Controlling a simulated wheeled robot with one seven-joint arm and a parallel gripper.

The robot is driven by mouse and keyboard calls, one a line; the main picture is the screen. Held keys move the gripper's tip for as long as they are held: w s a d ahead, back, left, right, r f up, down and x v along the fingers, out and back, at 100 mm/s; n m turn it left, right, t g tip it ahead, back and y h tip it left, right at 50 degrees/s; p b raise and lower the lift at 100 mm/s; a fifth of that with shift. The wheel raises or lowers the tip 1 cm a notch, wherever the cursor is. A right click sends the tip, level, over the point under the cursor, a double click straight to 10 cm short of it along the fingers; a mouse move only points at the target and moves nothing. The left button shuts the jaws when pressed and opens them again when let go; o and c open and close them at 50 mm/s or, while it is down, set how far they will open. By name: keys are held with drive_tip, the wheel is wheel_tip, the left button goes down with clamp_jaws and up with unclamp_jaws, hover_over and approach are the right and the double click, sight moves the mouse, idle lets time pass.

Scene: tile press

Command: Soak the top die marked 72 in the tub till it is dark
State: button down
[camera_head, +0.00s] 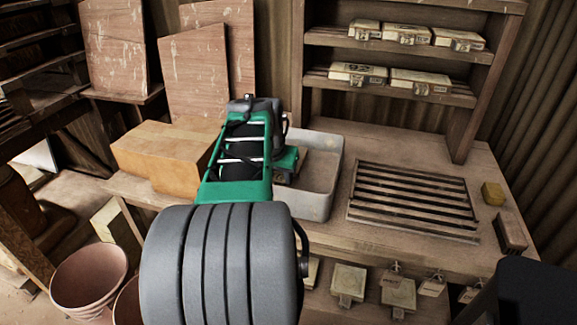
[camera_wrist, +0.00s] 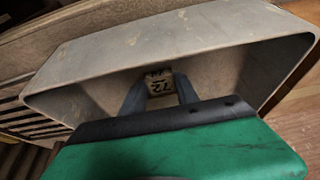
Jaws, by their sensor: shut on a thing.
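In the wrist view my gripper (camera_wrist: 160,88) is shut on the top die marked 72 (camera_wrist: 159,84), whose pale face with dark numerals shows between the two fingers. The rest of the die is hidden by my gripper. The die is over or inside the grey tub (camera_wrist: 190,40); I cannot tell how deep it is or whether it touches water. The tub also shows in the head view (camera_head: 318,190), on the bench, partly covered by my arm.
A slatted rack (camera_head: 412,200) lies right of the tub. A yellow block (camera_head: 493,193) and a brush-like block (camera_head: 511,233) are at the bench's right. A cardboard box (camera_head: 165,155) stands left. Shelves (camera_head: 400,45) behind hold several pale dies. Terracotta pots (camera_head: 88,275) stand at lower left.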

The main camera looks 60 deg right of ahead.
wheel_tip(320, 180, up, 10)
drive_tip(key=p, duration=0.7)
drive_tip(key=shift+r, duration=0.25)
idle(1.9)
wheel_tip(320, 180, up, 4)
drive_tip(key=p, duration=0.3)
